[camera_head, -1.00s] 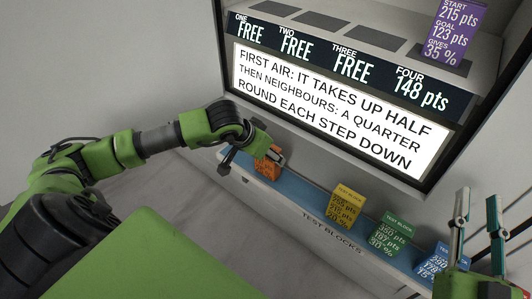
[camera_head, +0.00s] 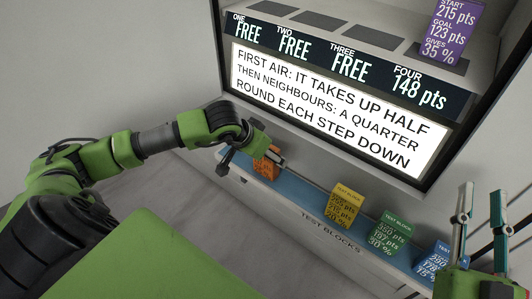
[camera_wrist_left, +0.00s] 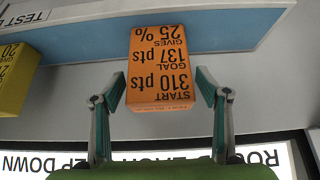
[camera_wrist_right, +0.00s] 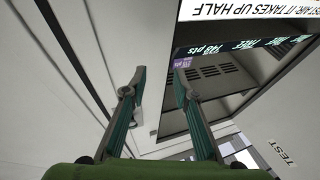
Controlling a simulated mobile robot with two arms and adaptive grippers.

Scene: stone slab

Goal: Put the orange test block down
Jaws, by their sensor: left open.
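The orange test block (camera_head: 267,163) stands at the left end of the blue shelf labelled TEST BLOCKS (camera_head: 300,190). In the left wrist view the orange block (camera_wrist_left: 160,68) shows START 310 pts, GOAL 137 pts, GIVES 25 %. My left gripper (camera_wrist_left: 165,92) is open, with its fingers apart on either side of the block's near end and gaps showing. In the head view my left gripper (camera_head: 254,146) is partly hidden by its own wrist. My right gripper (camera_head: 480,205) is raised at the right, open and empty; its spread fingers also show in the right wrist view (camera_wrist_right: 155,85).
Yellow (camera_head: 346,204), green (camera_head: 388,232) and blue (camera_head: 435,260) test blocks stand further right along the shelf. Above is a lit sign (camera_head: 320,105) and a ledge with slots; a purple block (camera_head: 452,30) stands in slot FOUR. Slots ONE to THREE read FREE.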

